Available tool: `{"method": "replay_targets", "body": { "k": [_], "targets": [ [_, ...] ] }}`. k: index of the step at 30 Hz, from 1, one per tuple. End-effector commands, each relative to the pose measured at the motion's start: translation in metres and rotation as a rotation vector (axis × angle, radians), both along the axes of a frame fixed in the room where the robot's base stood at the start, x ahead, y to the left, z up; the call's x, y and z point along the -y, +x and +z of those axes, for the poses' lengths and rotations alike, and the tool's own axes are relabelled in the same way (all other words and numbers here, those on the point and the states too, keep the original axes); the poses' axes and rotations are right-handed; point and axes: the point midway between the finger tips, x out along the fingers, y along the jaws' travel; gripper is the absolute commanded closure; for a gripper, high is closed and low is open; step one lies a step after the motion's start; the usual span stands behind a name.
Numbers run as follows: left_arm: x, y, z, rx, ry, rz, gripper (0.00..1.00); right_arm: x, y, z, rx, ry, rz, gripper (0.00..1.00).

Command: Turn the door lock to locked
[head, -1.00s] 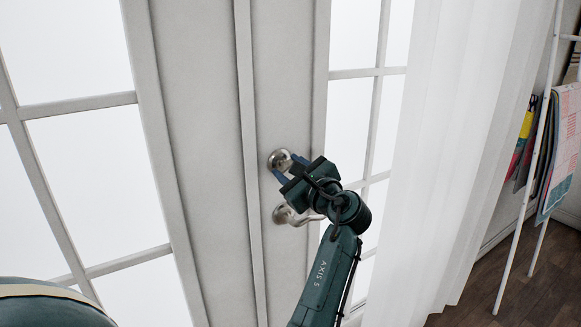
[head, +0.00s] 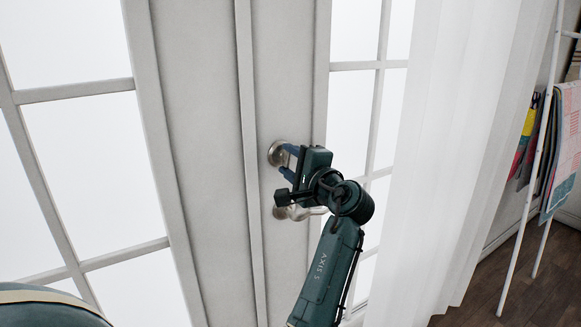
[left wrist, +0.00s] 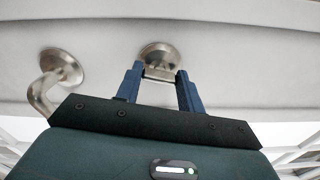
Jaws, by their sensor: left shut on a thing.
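The door lock is a round metal plate (head: 276,153) with a small turn piece, on the pale door above the lever handle (head: 312,212). My left gripper (head: 288,161) is at the lock, its blue fingers reaching toward the door. In the left wrist view, the gripper (left wrist: 160,80) has one finger on each side of the lock's turn piece (left wrist: 160,73) and is shut on it. The round plate (left wrist: 160,54) shows just beyond the fingertips. My right gripper is not in view.
The lever handle also shows in the left wrist view (left wrist: 45,90), left of the gripper and close to it. A white curtain (head: 440,150) hangs to the right of the door.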

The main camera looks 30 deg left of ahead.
Motion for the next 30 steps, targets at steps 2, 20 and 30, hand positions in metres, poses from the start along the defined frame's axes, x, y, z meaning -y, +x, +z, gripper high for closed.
{"method": "replay_targets", "body": {
  "k": [2, 20, 30],
  "targets": [
    [0.0, -0.0001, -0.0019, 0.038, -0.019, 0.0, 0.85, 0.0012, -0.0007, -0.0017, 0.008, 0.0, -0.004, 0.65],
    [0.0, 0.0, -0.0001, 0.144, -0.074, 0.0, 0.85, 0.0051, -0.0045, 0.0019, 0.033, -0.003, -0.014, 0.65],
    [0.0, 0.0, -0.0001, 0.143, -0.073, 0.0, 0.52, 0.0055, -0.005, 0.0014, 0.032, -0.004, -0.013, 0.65]
  ]
}}
